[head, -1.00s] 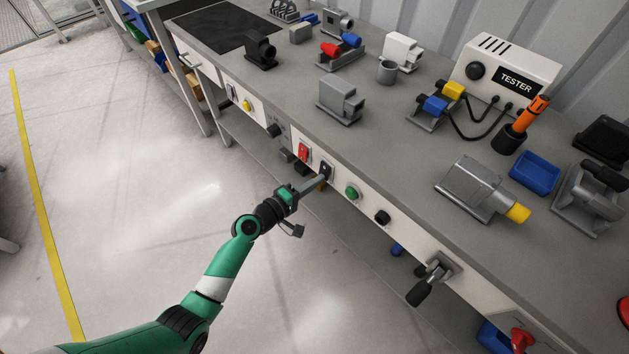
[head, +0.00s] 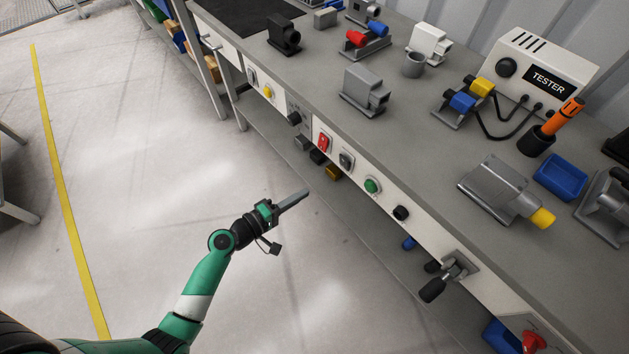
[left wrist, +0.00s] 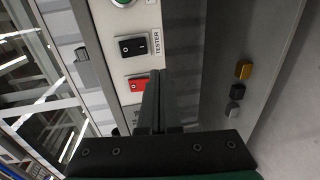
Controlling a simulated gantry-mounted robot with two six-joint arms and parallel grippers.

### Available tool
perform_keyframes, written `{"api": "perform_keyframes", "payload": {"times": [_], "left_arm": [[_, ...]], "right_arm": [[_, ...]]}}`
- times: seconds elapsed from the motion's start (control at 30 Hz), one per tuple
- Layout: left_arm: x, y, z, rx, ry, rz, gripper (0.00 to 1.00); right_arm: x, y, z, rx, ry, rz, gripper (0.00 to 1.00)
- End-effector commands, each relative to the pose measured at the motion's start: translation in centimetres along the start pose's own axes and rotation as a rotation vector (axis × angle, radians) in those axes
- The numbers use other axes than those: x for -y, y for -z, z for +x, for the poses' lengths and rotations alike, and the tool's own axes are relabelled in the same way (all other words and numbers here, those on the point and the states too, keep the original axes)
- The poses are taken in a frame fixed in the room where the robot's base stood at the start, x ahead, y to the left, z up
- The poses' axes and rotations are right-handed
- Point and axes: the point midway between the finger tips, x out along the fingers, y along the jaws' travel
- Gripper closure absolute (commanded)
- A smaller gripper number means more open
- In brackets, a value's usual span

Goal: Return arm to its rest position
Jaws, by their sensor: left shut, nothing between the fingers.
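My left arm comes in from the lower left of the head view. Its gripper (head: 292,201) is shut and empty, held over the floor in front of the bench, apart from the control panel. In the left wrist view the closed fingers (left wrist: 154,95) point toward the panel. The panel carries a red switch (head: 324,142), a black rocker switch (head: 346,160) and a green button (head: 372,185). The black rocker switch labelled TESTER (left wrist: 133,46) and the red switch (left wrist: 137,84) also show in the left wrist view. My right gripper is not in view.
The workbench (head: 330,110) runs diagonally, with a tester box (head: 545,75), a blue tray (head: 560,177) and several grey housings on top. A lever handle (head: 433,289) and a red knob (head: 533,341) stick out from the front. The floor (head: 130,190) at left is clear.

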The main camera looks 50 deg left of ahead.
Motion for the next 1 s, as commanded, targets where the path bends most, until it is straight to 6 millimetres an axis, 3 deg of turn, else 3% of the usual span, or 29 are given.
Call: {"api": "perform_keyframes", "payload": {"times": [0.2,0.8,0.9,0.97,1.0], "left_arm": [[0.6,0.0,-1.9,0.0,0.0,0.0,1.0],[0.5,-0.1,-1.9,0.002,0.0,0.001,1.0],[-1.2,-0.9,-1.4,0.029,-0.011,0.012,1.0],[-3.8,-1.6,-0.5,0.056,-0.037,0.034,1.0],[-6.1,-2.1,0.3,0.077,-0.065,0.054,1.0]], "right_arm": [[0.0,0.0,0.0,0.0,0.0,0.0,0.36],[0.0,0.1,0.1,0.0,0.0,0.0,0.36],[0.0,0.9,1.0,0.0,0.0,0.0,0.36],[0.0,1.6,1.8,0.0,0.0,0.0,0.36],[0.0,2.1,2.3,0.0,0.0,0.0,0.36]]}}
